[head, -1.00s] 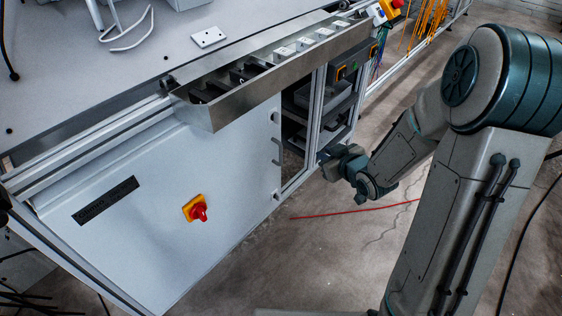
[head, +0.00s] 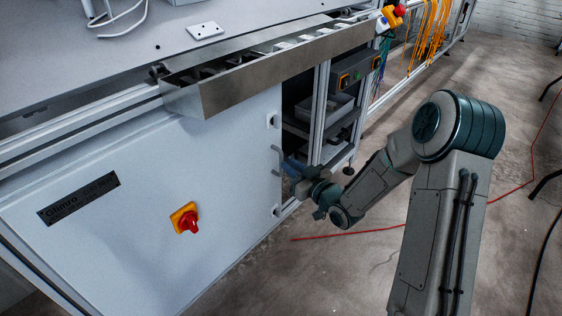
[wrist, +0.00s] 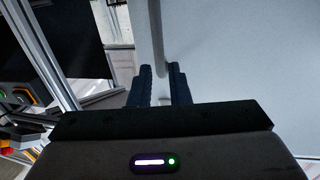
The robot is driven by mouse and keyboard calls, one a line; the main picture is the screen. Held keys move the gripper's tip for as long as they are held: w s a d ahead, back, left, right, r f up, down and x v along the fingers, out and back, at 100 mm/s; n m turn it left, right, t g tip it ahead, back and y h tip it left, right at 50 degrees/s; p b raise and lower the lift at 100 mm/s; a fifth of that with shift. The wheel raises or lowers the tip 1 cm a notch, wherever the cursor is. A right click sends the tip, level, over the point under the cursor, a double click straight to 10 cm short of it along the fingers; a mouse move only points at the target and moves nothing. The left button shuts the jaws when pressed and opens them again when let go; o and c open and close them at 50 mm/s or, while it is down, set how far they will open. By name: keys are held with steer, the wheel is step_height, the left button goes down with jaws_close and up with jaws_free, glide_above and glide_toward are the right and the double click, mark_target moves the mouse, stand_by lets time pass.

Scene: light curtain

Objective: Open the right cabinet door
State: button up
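The white cabinet door (head: 130,220) appears shut, with a red and yellow rotary switch (head: 188,222) and a dark label plate. A small grey handle (head: 277,160) stands at its right edge between two hinge-like fittings. My gripper (head: 287,168) is at that handle in the head view, partly hidden by my wrist. In the wrist view, the two dark fingers (wrist: 160,75) stand apart on either side of a pale vertical handle bar (wrist: 158,40). A gap shows between the fingers. The door face (wrist: 245,60) fills the right side there.
A metal tray (head: 240,88) juts out above the door from the worktop (head: 90,60). An open frame with dark shelves (head: 320,125) stands right of the door. A red cable (head: 350,235) lies on the floor, and the floor in front of the door is clear.

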mark_target(282, 159)
steer(key=b+x, duration=0.1)
steer(key=x, duration=0.4)
steer(key=shift+w, duration=0.1)
jaws_close()
